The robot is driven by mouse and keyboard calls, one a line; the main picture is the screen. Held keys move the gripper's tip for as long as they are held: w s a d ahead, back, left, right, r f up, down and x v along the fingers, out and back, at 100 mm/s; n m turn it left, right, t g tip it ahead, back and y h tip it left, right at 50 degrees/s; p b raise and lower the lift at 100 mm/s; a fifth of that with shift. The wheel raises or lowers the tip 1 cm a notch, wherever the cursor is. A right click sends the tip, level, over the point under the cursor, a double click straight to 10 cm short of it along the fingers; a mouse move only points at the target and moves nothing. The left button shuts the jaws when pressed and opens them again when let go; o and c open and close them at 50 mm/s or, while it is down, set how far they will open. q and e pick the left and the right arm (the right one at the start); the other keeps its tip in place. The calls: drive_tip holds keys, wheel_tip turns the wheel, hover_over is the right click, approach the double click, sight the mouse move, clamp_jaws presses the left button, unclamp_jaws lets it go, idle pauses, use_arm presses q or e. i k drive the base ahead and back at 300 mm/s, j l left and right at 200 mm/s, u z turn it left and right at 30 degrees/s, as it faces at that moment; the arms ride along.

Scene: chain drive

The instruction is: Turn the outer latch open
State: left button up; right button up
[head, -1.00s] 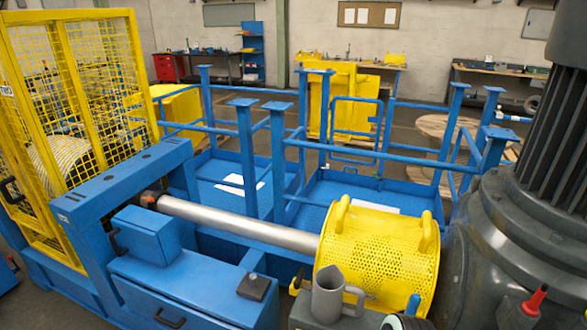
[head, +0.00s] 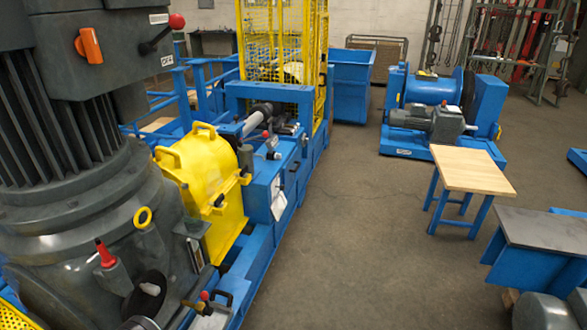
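The yellow chain guard (head: 203,160), a rounded cover with handles on top, sits on the blue machine frame (head: 262,262) left of the middle in the head view. Small dark and yellow fittings (head: 219,201) show on its near side. They may be latches, but they are too small to tell which is the outer latch or whether it is open or shut. Neither of my grippers is in view.
A large grey motor housing (head: 75,220) fills the left side. A yellow mesh cage (head: 257,45) stands behind the guard. Right of the machine the concrete floor (head: 345,235) is clear, up to a wooden-topped table (head: 460,169) and a blue winch (head: 425,120).

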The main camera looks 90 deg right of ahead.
sight(243, 174)
drive_tip(key=z, duration=2.7)
drive_tip(key=i+l+u, duration=0.1)
drive_tip(key=u, duration=0.85)
drive_tip(key=i+l+u, duration=0.25)
drive_tip(key=l+u, duration=0.25)
drive_tip(key=i+l+u, duration=0.2)
drive_tip(key=l, duration=0.3)
drive_tip(key=l+u, duration=0.15)
drive_tip(key=l, duration=0.35)
drive_tip(key=i+l+u, duration=0.15)
drive_tip(key=l, duration=0.4)
